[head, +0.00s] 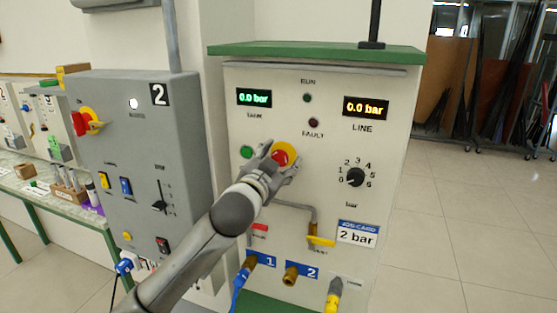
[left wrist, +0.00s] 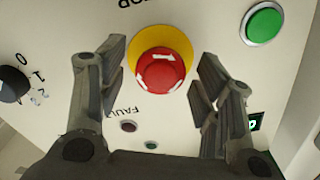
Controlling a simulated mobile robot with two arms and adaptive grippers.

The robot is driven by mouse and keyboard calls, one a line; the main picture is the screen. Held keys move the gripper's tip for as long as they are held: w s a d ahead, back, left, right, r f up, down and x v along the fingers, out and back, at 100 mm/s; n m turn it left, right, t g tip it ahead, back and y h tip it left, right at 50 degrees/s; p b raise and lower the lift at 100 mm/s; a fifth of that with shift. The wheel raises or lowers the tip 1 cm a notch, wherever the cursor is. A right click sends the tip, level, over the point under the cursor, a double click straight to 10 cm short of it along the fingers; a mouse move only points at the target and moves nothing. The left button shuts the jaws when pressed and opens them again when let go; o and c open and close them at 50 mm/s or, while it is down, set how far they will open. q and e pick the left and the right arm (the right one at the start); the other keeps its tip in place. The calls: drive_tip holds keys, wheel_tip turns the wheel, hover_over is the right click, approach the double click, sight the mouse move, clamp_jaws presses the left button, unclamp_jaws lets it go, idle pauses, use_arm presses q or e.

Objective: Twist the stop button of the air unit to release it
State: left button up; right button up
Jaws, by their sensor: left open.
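The air unit (head: 237,115) is a cream cabinet with a green top. Its red stop button (head: 280,157) sits on a yellow round plate in the middle of the panel. In the left wrist view the red stop button (left wrist: 163,71) shows white arrows on its face, with the yellow plate (left wrist: 152,38) around it. My left gripper (head: 281,167) is open in front of the button. In the left wrist view its two fingers (left wrist: 163,82) stand on either side of the button, with gaps to both sides. The right gripper is not in view.
A green button (head: 246,152) is left of the stop button, and a black pressure dial (head: 355,177) is to the right. Below are a yellow-handled valve (head: 321,241) and brass ports. The displays read 0.0 bar. A grey box marked 2 (head: 143,150) stands at left.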

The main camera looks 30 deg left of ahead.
use_arm(q)
drive_tip(key=v, duration=0.7)
drive_tip(key=shift+s, duration=0.2)
drive_tip(key=shift+d, duration=0.1)
